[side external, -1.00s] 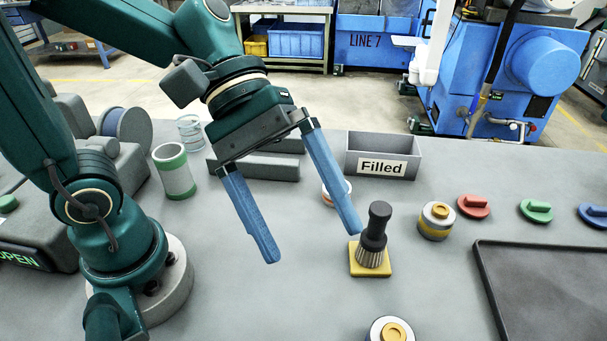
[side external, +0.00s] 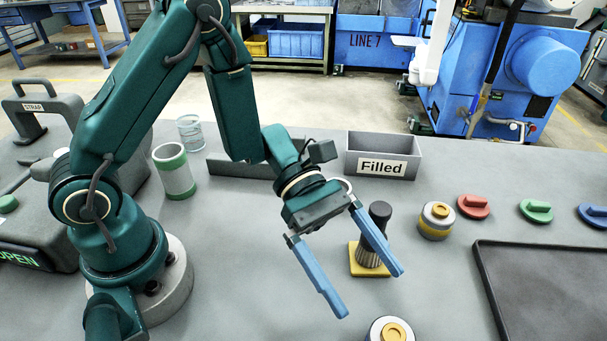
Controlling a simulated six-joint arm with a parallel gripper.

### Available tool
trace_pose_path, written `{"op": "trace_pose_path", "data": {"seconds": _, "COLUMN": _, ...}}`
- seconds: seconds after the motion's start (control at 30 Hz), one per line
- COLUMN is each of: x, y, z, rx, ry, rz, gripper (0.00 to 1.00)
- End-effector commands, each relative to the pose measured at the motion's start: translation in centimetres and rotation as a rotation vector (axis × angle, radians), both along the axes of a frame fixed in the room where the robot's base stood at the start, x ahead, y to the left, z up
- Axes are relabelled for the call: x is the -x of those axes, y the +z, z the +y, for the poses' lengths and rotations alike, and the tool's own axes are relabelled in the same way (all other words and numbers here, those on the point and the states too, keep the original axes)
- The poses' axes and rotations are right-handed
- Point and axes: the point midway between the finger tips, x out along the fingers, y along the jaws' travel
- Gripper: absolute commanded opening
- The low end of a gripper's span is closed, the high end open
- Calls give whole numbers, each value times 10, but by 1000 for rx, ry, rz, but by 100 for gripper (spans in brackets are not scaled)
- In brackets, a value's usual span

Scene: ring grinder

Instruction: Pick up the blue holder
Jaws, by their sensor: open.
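The blue holder (side external: 592,214) is a flat disc with a raised grip. It lies on the table at the far right and is partly cut off by the picture's edge. My gripper (side external: 369,293) has two long blue fingers, spread apart with nothing between them that I can make out. It is far to the left of the blue holder, in front of the black-handled brush. The right finger hides part of the brush.
The brush (side external: 380,212) stands on a yellow base. A green holder (side external: 536,210), a red holder (side external: 473,206) and a ringed cylinder (side external: 436,221) lie between my gripper and the blue holder. A dark tray (side external: 485,262) fills the front right. A grey "Filled" bin (side external: 412,158) stands behind.

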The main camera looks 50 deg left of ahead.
Motion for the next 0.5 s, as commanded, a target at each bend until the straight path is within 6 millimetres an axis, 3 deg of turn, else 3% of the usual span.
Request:
{"op": "trace_pose_path", "data": {"seconds": 0.3, "x": 1, "y": -44, "z": 0, "rx": -1, "ry": -2, "rz": 4, "gripper": 100}}
{"op": "trace_pose_path", "data": {"seconds": 0.5, "x": 1, "y": -50, "z": -16, "rx": -1, "ry": -4, "rz": -3, "gripper": 100}}
